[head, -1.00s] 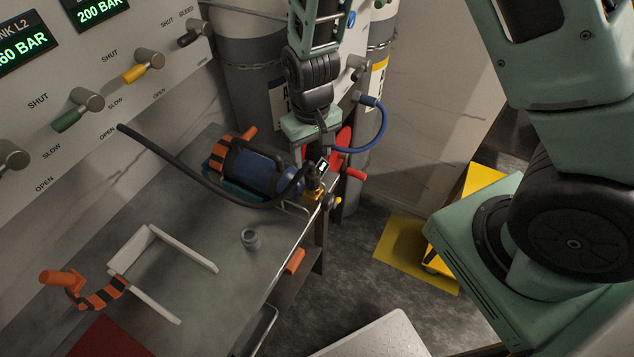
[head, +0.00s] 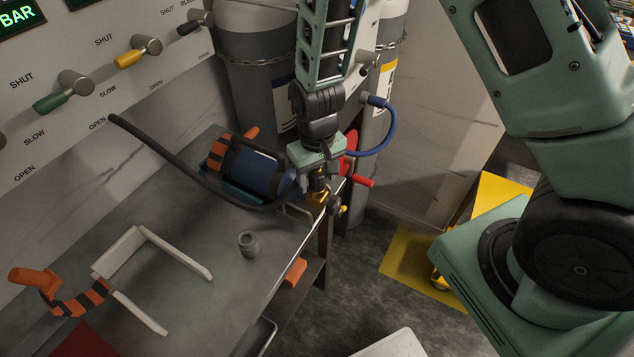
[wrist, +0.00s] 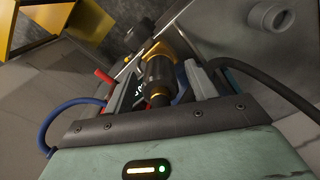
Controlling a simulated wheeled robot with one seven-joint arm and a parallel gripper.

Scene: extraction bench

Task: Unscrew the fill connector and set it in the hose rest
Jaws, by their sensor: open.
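The fill connector (wrist: 157,78) is a black, ribbed body with brass parts; it stands upright at the bench's right edge in the head view (head: 318,184). The black hose (head: 165,155) runs from the panel side towards it. My gripper (head: 317,172) is above and around the connector, jaws open. In the wrist view the fingers (wrist: 160,88) lie on either side of the connector; contact cannot be told. A small grey cup (head: 248,243), possibly the hose rest, stands on open bench; it also shows in the wrist view (wrist: 268,17).
A blue cylinder (head: 252,172) with a striped band lies left of my gripper. A white bracket (head: 120,250) with an open striped clamp (head: 72,299) is at the left. A blue hose (head: 383,137) and a red handle (head: 358,181) are close on the right.

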